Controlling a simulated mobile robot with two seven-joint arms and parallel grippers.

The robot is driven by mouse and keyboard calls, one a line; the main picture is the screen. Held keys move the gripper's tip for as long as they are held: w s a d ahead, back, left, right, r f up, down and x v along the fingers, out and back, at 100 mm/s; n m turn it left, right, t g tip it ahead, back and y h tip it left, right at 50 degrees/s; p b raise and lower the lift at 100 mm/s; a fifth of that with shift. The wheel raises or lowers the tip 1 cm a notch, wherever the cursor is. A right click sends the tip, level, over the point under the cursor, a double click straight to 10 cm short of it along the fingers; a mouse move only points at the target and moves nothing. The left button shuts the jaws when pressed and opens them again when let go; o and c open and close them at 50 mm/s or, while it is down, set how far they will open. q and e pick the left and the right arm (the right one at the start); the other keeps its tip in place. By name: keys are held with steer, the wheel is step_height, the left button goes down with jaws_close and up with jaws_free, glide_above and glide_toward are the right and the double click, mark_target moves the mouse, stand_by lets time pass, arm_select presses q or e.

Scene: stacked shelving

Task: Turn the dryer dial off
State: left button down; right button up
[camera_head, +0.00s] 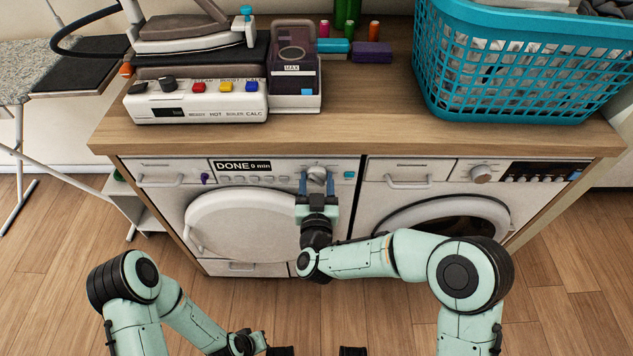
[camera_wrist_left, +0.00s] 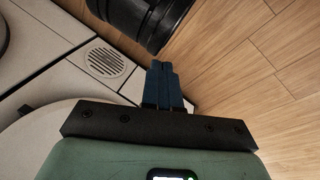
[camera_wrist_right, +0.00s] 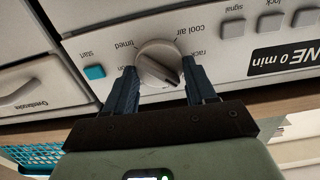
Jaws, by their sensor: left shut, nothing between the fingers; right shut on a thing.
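The dryer dial (camera_head: 317,171) is a round silver knob on the control panel of the left machine, right of its "DONE 0 min" display (camera_head: 242,166). In the right wrist view the dial (camera_wrist_right: 158,62) has a slanted raised grip, with "timed", "cool air" and "rack" printed around it. Part of the lettering is hidden by my fingers. My right gripper (camera_head: 317,184) is shut on the dial, with one blue finger on each side. My left gripper (camera_wrist_left: 163,84) is shut and empty, low in front of the machines; the head view barely shows it at the bottom edge.
A second machine (camera_head: 434,205) with its own dial (camera_head: 481,174) stands on the right. Above, the wooden counter (camera_head: 365,118) holds a steam iron station (camera_head: 200,97), thread spools and a blue laundry basket (camera_head: 520,70). A blue start button (camera_wrist_right: 95,72) sits beside the dial.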

steer(key=shift+f+m+b, duration=0.1)
steer(key=shift+m+b, duration=0.55)
steer(key=shift+m, duration=0.55)
steer(key=shift+d+m+b, duration=0.1)
steer(key=shift+m+b, duration=0.35)
steer(key=shift+m, duration=0.35)
steer(key=m+b, duration=0.1)
steer(key=m, duration=0.2)
arm_select(q)
steer(key=s+a+f+g+b, duration=0.1)
steer(key=s+a+f, duration=0.1)
steer(key=f, duration=0.5)
steer(key=shift+s+a+n, duration=0.15)
steer(key=shift+s+n, duration=0.15)
steer(key=shift+s, duration=0.35)
arm_select(e)
steer(key=shift+m, duration=0.9)
steer(key=o, duration=1)
steer(key=shift+d, duration=0.1)
steer(key=shift+o, duration=0.2)
